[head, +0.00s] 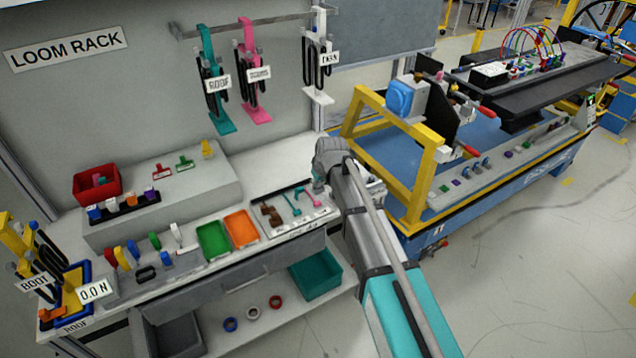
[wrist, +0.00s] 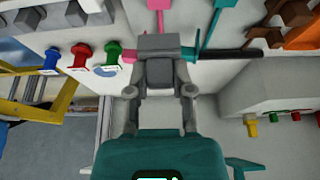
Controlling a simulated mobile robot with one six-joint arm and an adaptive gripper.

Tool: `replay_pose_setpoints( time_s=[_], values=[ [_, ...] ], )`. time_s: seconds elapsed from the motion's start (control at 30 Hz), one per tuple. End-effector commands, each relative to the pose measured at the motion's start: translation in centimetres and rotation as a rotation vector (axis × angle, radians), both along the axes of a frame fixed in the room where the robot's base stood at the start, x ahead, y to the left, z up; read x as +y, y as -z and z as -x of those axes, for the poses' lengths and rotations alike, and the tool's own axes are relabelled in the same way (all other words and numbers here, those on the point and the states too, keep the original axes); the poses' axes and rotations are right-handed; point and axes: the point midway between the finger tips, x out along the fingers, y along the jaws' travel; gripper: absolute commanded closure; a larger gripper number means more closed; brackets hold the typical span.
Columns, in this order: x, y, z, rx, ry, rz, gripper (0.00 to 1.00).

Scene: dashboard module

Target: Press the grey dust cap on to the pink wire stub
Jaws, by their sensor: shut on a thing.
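In the wrist view my gripper (wrist: 160,75) is shut, with a dark grey block-shaped piece (wrist: 158,42) at its fingertips; this appears to be the grey dust cap. A short pink end (wrist: 130,56), which may be the pink wire stub, sticks out to the left of the grey piece. A teal piece (wrist: 188,53) and a black rod (wrist: 228,54) show on its right. The gripper hides the middle, so I cannot tell whether cap and stub touch. In the head view my gripper (head: 320,186) is over the right end of the bench, with what it holds too small to make out.
Blue (wrist: 50,60), red (wrist: 80,57) and green (wrist: 113,55) pegs stand left of the gripper in the wrist view. In the head view, a green tray (head: 201,238) and orange tray (head: 232,218) lie left of the gripper, and a yellow frame (head: 428,180) stands right.

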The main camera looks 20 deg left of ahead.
Motion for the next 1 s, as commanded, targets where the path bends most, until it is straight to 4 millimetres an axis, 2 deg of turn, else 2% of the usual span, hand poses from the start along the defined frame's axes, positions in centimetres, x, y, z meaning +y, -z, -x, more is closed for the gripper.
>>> replay_pose_setpoints(
  time_s=[0.1,0.5,1.0],
  values=[
    [0.0,1.2,0.0,0.000,0.000,0.000,0.89],
    [0.1,3.6,0.0,0.000,-0.001,0.000,0.89],
    [0.1,4.1,0.1,0.000,-0.001,0.000,0.89]
  ],
)
